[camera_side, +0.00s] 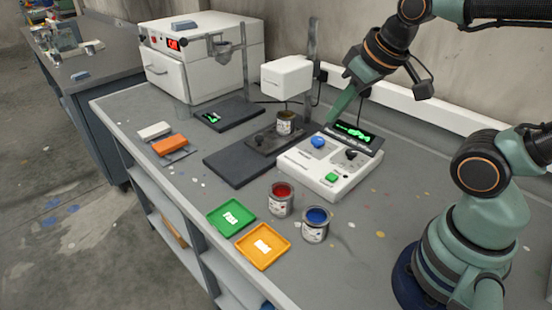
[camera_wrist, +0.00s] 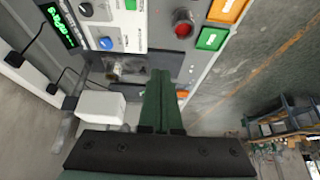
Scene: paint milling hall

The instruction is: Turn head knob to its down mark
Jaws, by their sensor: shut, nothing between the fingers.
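The white control box (camera_side: 305,174) stands on the bench with a blue knob (camera_side: 318,142), a black knob (camera_side: 351,154) and a green button (camera_side: 331,177) on top. I cannot tell which knob is the head knob, and their marks are too small to read. The wrist view shows the blue knob (camera_wrist: 106,43) and the black knob (camera_wrist: 86,9) at upper left. My gripper (camera_side: 331,121) is shut and empty, pointing down behind the blue knob in the side view. In the wrist view its fingers (camera_wrist: 160,74) lie together, apart from both knobs.
A white mixer head (camera_side: 286,75) on a post stands left of my gripper, with a can (camera_side: 285,124) below it. A display (camera_side: 353,134) sits behind the box. Red (camera_side: 281,198) and blue (camera_side: 315,224) paint cans and green (camera_side: 231,218) and orange (camera_side: 263,246) trays are in front.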

